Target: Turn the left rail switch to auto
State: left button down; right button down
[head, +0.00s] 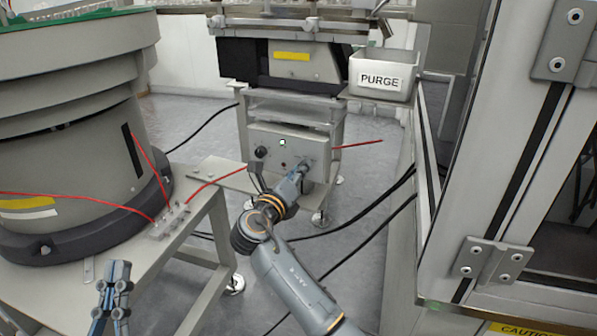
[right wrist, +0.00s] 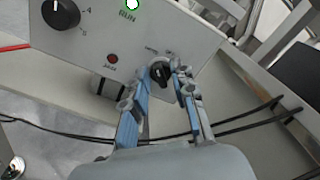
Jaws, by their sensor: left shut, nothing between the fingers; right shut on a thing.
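The rail switch, a small black knob (right wrist: 159,73), sits at the lower right of a grey control panel (head: 283,148). In the right wrist view it stands between the fingertips of my right gripper (right wrist: 163,78), which is shut on it. In the head view my right gripper (head: 304,168) reaches the panel's right part and hides the knob. The small labels around the knob are too blurred to read. My left gripper (head: 116,275) is shut and empty at the lower left, in front of the bench.
A bowl feeder (head: 75,150) on a bench stands left. A PURGE bin (head: 382,78) hangs above right; a framed cabinet (head: 490,200) bounds the right side.

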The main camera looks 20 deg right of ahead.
pick_arm(q)
notch_tip(320, 180, down, 17)
jog(key=a+g+y+p, duration=0.2)
jog(key=g+y+p, duration=0.25)
jog(key=g, duration=0.65)
jog(key=s+a+f+n+g+y+p, duration=0.1)
jog(key=s+a+f+g, duration=0.3)
jog(key=s+f+g, duration=0.4)
jog(key=shift+s+a+f+p, duration=0.25)
jog(key=shift+s+p, duration=0.55)
jog(key=shift+s, duration=0.55)
pick_arm(e)
jog(key=shift+s+d+m, duration=0.1)
jog(key=shift+m, duration=4.45)
jog(key=shift+s+d+m, duration=0.1)
jog(key=shift+m, duration=4.45)
pick_arm(q)
jog(key=shift+r, duration=0.1)
